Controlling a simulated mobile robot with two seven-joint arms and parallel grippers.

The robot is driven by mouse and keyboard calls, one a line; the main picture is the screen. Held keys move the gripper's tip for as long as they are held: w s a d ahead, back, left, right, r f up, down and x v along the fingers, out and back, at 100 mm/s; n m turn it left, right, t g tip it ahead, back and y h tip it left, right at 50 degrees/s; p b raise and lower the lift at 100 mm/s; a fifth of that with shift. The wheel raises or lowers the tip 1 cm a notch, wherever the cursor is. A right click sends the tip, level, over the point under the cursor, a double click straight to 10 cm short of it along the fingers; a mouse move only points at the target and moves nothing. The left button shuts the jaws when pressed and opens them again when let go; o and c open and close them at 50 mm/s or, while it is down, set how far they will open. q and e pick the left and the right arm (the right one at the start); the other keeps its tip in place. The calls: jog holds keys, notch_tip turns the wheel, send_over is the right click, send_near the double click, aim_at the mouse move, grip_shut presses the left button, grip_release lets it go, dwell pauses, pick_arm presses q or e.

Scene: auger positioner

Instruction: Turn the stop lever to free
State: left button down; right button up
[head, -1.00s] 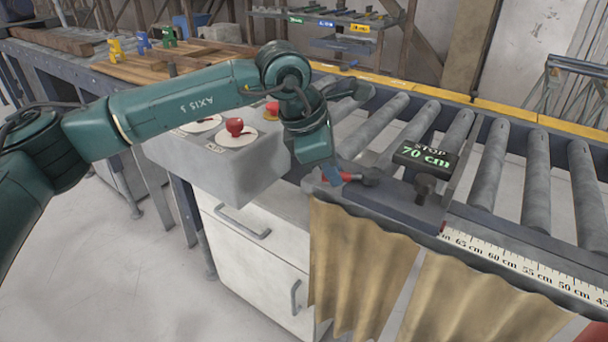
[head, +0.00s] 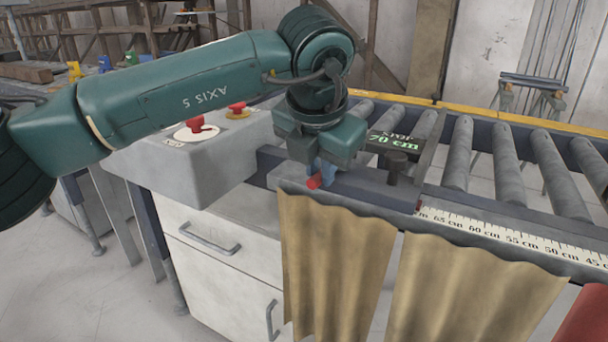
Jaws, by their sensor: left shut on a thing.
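The stop lever's red grip (head: 315,182) shows at the front edge of the conveyor, just below my left gripper (head: 322,172). The blue-grey fingers are shut on the lever, with the red end sticking out toward the front. The lever's pivot and the rest of its arm are hidden behind the gripper. The stop's black display (head: 390,142) reads STOP 70 cm, its left part partly covered by my gripper. My right gripper is not in view.
A grey control box (head: 190,170) with red buttons (head: 197,126) stands left of the lever, under my forearm. Rollers (head: 458,155) and a white scale (head: 510,238) run to the right. Tan strips (head: 335,270) hang below the front edge.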

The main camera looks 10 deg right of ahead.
pick_arm(q)
jog(key=shift+s+d+n+y+b, duration=0.2)
jog(key=shift+d+n+y+b, duration=0.15)
jog(key=shift+n, duration=0.25)
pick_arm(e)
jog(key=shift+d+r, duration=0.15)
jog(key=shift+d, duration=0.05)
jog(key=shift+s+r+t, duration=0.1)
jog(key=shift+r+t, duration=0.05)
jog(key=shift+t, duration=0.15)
pick_arm(q)
jog(key=c, duration=1.4)
grip_release()
jog(key=shift+o, duration=0.2)
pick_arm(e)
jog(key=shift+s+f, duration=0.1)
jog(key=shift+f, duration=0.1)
